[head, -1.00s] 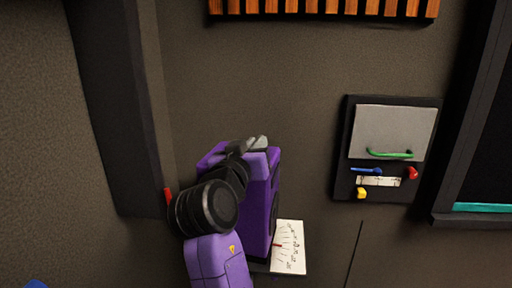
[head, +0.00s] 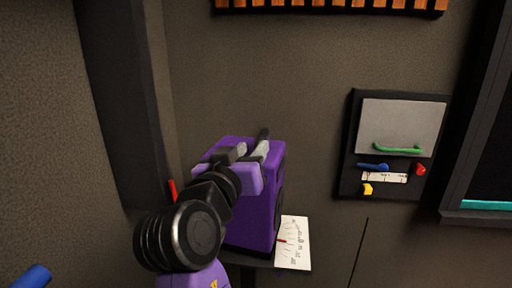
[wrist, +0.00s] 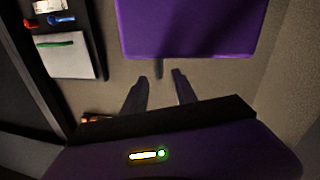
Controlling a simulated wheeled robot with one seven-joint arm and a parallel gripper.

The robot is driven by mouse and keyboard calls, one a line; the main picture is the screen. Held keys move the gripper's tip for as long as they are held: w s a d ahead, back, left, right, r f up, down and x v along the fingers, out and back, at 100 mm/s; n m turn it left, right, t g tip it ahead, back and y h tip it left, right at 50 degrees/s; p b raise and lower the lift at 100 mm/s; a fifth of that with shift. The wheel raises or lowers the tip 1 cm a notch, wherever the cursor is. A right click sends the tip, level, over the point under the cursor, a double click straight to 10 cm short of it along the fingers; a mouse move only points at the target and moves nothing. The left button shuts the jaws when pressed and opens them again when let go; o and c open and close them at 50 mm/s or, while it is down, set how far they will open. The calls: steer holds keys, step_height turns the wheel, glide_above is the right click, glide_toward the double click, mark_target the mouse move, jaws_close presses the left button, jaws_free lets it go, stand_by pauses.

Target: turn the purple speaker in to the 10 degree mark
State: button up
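The purple speaker (head: 252,212) stands against the wall, with my arm across its left front. My gripper (head: 250,147) is at the speaker's top.
A black wall panel (head: 351,150) with a green handle (head: 398,149) and blue, red and yellow knobs is to the right. A dark post (head: 115,110) and a red piece (head: 172,190) are at left. Wooden slats (head: 330,5) are above. The wall between is bare.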

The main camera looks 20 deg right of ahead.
steer(key=shift+s+a, duration=0.3)
